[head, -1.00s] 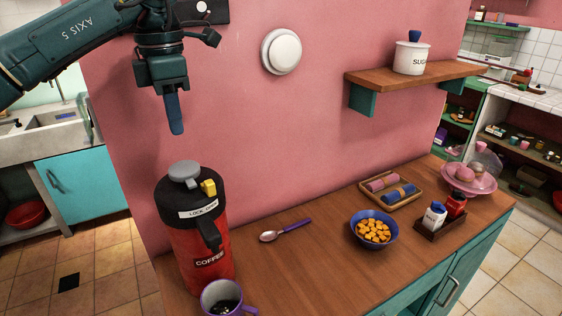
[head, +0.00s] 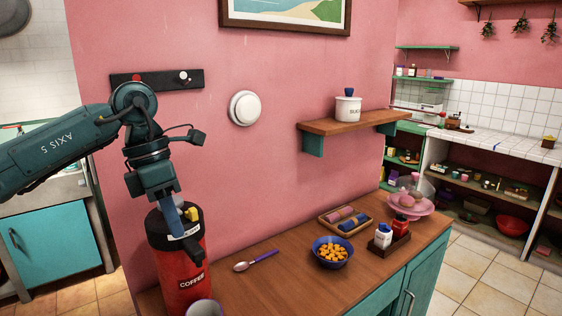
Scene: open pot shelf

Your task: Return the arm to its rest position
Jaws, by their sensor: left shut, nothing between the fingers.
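My left arm comes in from the left in the head view. Its gripper (head: 174,224) points down and is shut, with nothing in it. It shows in front of the top of the red coffee dispenser (head: 182,279) and hides part of its black lid. I cannot tell whether the fingers touch the lid. A yellow piece (head: 192,213) and a white label show on the lid beside the fingers. My right gripper is not in view.
The wooden counter (head: 262,292) holds a mug (head: 204,308), a spoon (head: 257,260), a blue bowl (head: 333,252) of orange pieces, a tray with rolled cloths, and a shaker caddy. A wall shelf (head: 345,123) carries a sugar jar (head: 348,107). The pink wall stands close behind.

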